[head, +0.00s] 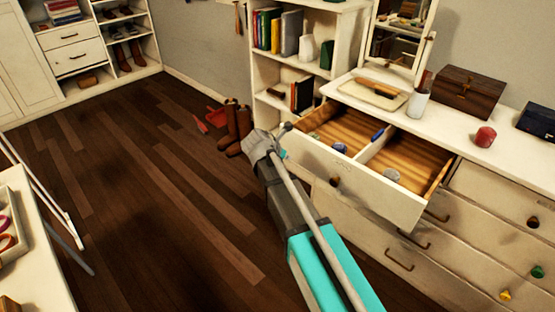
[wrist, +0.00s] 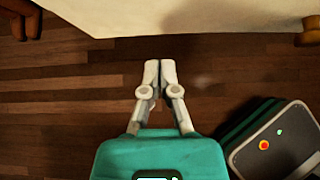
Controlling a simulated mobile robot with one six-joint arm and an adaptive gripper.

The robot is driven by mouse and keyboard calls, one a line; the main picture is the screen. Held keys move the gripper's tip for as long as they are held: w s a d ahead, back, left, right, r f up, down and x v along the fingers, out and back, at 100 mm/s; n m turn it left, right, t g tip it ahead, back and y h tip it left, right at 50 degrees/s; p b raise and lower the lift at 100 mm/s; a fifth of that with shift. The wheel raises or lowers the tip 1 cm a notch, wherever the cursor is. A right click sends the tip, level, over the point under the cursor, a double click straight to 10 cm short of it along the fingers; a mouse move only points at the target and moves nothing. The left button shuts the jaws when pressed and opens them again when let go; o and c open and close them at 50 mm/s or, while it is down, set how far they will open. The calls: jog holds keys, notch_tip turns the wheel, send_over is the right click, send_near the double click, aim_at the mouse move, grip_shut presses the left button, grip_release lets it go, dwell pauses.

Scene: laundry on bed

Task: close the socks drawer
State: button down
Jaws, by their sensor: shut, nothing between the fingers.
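An open drawer (head: 362,186) stands pulled out from the top left of the white dresser. It has a wooden floor, a white divider, a round dark knob (head: 335,181) and a small mark on its front rim. A few small blue and whitish items lie inside. I cannot read which drawer it is. My gripper (wrist: 160,68) is shut and empty, its fingers pointing towards a pale panel (wrist: 190,14), apparently the drawer front, with a gap of floor between. In the head view my gripper (head: 284,129) is near the drawer's left front corner, partly hidden by my arm.
The dresser top holds a tray (head: 370,95), a cup (head: 416,104), a wooden box (head: 468,90), a red candle (head: 485,137) and a mirror (head: 398,40). A bookshelf (head: 262,75) stands behind. Open floor lies left.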

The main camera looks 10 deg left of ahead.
aim_at(299, 154)
jog(key=shift+w+d+f, duration=0.15)
jog(key=shift+w+d, duration=0.55)
jog(key=shift+w, duration=0.2)
jog(key=shift+w+d+f, duration=0.1)
jog(key=shift+w+d, duration=0.6)
jog(key=shift+w, duration=0.2)
